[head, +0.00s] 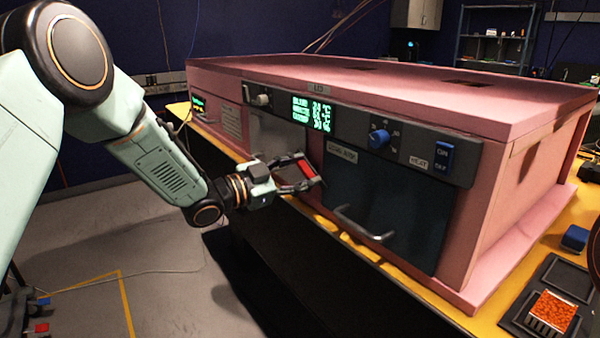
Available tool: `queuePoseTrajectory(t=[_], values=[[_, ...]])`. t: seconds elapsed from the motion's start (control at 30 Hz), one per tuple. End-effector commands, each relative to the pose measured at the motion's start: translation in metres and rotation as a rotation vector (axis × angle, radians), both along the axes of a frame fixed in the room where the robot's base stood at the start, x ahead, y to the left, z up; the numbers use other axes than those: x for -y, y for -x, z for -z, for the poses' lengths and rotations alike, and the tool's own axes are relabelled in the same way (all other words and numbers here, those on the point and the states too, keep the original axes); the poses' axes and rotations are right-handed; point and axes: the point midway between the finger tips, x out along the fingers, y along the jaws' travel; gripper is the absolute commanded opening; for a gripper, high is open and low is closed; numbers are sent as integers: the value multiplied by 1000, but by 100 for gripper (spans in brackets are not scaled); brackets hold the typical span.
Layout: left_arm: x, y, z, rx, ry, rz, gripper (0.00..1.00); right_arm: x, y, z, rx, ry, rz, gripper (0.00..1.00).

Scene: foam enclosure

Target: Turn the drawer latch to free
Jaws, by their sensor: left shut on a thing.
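The drawer (385,205) is a dark panel with a light bar handle (364,224), set in the front of the pink foam enclosure (497,205). It looks closed. A red latch (306,168) sits at the drawer's upper left edge. My left gripper (304,175) reaches in from the left and is shut on the red latch, with its fingers around it. The fingers hide part of the latch, so its exact angle is hard to tell. My right gripper is not in view.
A control strip with a lit display (311,113), a blue knob (378,137) and a blue heat switch (443,156) runs above the drawer. A tray of orange pieces (551,312) and a blue block (575,238) lie at right on the yellow table (470,322). Floor at left is mostly clear.

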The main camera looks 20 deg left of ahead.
Motion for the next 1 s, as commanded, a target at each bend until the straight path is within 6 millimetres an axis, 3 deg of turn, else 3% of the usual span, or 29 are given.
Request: queuePoseTrajectory(t=[1.0], values=[[2, 2, 6, 562, -719, 1, 21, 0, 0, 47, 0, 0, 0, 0]])
